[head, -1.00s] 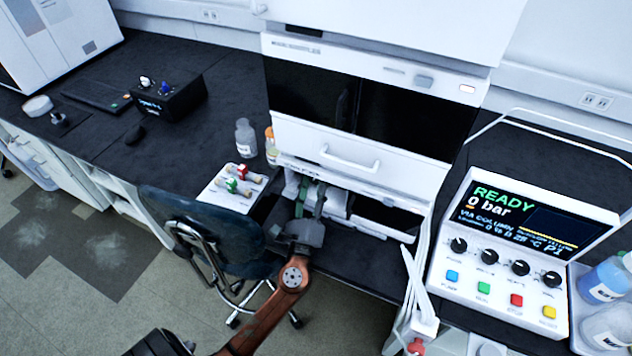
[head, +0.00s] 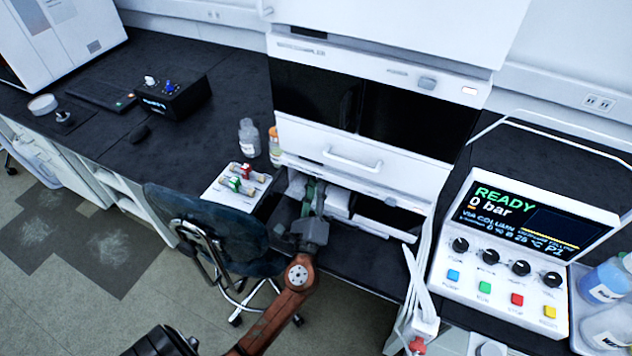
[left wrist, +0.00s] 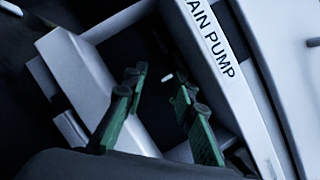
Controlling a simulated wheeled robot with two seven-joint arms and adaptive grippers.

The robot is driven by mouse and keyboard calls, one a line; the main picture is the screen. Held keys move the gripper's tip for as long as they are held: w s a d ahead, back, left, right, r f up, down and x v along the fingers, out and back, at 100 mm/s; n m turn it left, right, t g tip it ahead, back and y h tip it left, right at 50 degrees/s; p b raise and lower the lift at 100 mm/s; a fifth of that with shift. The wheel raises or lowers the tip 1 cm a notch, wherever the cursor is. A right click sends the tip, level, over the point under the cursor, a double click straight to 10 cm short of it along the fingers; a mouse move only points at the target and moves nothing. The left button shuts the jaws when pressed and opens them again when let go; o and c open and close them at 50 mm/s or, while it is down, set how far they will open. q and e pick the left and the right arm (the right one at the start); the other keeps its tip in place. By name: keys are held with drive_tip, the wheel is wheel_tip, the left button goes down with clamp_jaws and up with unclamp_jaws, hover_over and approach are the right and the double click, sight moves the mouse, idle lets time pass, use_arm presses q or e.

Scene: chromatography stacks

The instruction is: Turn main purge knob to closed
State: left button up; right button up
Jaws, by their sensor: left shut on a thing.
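My left gripper (head: 310,203) reaches into the low opening of the white instrument stack (head: 352,160). In the left wrist view its two green fingers (left wrist: 160,88) stand on either side of a dark knob (left wrist: 158,98) with a small white mark, and are shut on it. The knob is dark and partly hidden by the fingers, so its exact angle is hard to tell. A white pump front (left wrist: 215,50) beside it carries a label reading "AIN PUMP", cut off by the frame edge. My right gripper is not in view.
A blue office chair (head: 215,225) stands close beside my left arm. A white tray (head: 222,200) with small red and green fittings lies left of the stack, near bottles (head: 248,138). The control console (head: 475,265) at right reads READY, 0 bar.

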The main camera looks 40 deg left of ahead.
use_arm(q)
drive_tip(key=o, duration=1.2)
drive_tip(key=shift+c, duration=0.2)
drive_tip(key=shift+s+f, duration=0.1)
drive_tip(key=v, duration=1.2)
